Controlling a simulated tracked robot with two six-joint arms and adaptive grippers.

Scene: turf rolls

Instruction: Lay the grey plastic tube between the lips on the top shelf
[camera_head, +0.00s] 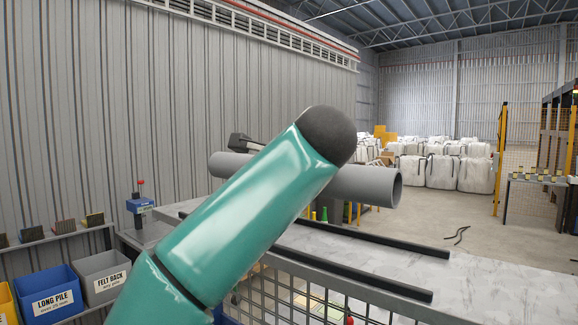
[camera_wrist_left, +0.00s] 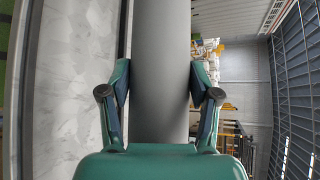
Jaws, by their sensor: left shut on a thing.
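The grey plastic tube (camera_head: 372,185) is held level above the pale top shelf (camera_head: 480,280), apart from it in the head view. Two dark lips run along the shelf, a far one (camera_head: 385,240) and a near one (camera_head: 350,274). My left arm crosses in front and hides the tube's middle. In the left wrist view my left gripper (camera_wrist_left: 160,85) is shut on the tube (camera_wrist_left: 161,40), one finger on each side. A lip also shows left of the tube in that view (camera_wrist_left: 125,35). My right gripper is in neither view.
A wire mesh guard (camera_head: 300,290) runs along the shelf's near side. Blue and grey labelled bins (camera_head: 50,290) stand at the lower left. White bulk bags (camera_head: 440,170) stand far back. The shelf between the lips looks clear where visible.

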